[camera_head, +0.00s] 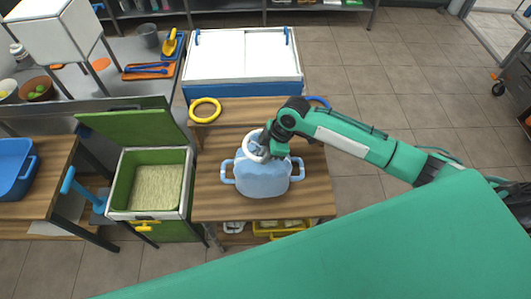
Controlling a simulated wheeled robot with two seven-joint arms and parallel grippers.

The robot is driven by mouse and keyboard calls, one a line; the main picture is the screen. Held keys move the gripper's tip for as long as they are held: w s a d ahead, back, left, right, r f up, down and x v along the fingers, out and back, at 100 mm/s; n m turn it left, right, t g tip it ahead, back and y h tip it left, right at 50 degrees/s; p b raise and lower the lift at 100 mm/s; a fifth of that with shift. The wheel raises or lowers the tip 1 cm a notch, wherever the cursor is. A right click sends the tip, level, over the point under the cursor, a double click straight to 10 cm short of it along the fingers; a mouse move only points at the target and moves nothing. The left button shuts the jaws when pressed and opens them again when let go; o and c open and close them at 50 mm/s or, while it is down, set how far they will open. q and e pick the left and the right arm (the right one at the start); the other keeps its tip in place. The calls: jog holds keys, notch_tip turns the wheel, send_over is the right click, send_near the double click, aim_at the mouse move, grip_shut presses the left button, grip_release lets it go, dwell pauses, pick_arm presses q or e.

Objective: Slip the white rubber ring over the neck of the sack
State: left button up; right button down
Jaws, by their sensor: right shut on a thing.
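The light blue sack (262,182) stands upright on the wooden table, with a loop handle on each side. The white rubber ring (246,146) is at the top of the sack, tilted, with the bunched blue-grey neck (257,149) showing within its outline. I cannot tell how far the ring sits down the neck. My right gripper (270,150) reaches in from the right and is shut on the ring at its right side; its fingertips are partly hidden. My left gripper is not in view.
A yellow ring (205,110) lies at the table's back left, and a blue ring (318,102) is partly hidden behind my right arm. An open green bin (186,181) of grain stands left of the wooden table (215,205). A white-lidded blue chest (243,88) stands behind.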

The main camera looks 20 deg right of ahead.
jog(key=shift+p, duration=0.35)
dwell(0.4)
jog(key=c, duration=0.9)
grip_release()
jog(key=shift+r, duration=0.1)
notch_tip(320, 180, up, 7)
jog(key=p, duration=0.6)
jog(key=shift+p, duration=0.3)
jog(key=shift+r+p, duration=0.5)
jog(key=shift+r, duration=0.45)
